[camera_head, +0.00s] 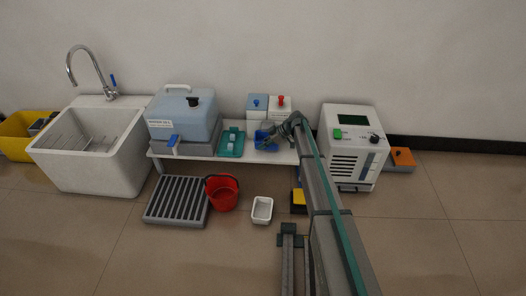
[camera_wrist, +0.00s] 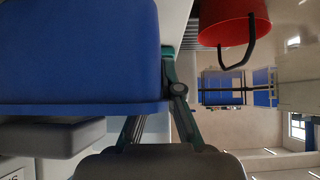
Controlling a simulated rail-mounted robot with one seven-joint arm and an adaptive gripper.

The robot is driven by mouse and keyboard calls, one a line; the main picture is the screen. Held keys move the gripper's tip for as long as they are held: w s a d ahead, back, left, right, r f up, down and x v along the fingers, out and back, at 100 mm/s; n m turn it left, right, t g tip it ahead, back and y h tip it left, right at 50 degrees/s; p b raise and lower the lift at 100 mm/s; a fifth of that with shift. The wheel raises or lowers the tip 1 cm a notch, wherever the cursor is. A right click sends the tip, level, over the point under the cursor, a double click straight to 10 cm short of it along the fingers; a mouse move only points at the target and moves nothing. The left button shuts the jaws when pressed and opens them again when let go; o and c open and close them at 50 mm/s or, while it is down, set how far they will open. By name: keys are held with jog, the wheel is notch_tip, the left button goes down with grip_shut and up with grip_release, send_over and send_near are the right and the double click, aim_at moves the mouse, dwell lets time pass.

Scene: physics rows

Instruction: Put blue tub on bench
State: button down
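The blue tub (camera_head: 262,140) is at the right part of the low white bench (camera_head: 200,154), in front of two small boxes. My gripper (camera_head: 277,138) is at the tub's right side. In the wrist view the blue tub (camera_wrist: 80,55) fills the upper left, very near the camera. My gripper's fingers (camera_wrist: 160,110) reach up to it and look shut on its side; the tub hides the fingertips. I cannot tell whether the tub's base touches the bench.
A teal tray (camera_head: 231,143) with small pale pieces lies left of the tub. A blue-grey machine (camera_head: 184,115) stands further left. A white instrument (camera_head: 351,145) is right of the bench. A red bucket (camera_head: 222,193) and white bin (camera_head: 262,210) stand on the floor in front.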

jog(key=shift+w+f+b, duration=0.15)
jog(key=shift+f+b, duration=0.4)
jog(key=shift+f, duration=0.35)
jog(key=shift+w+f+b, duration=0.15)
jog(key=shift+f+b, duration=0.35)
jog(key=shift+f, duration=0.35)
jog(key=shift+f, duration=0.15)
jog(key=c, duration=1.3)
grip_release()
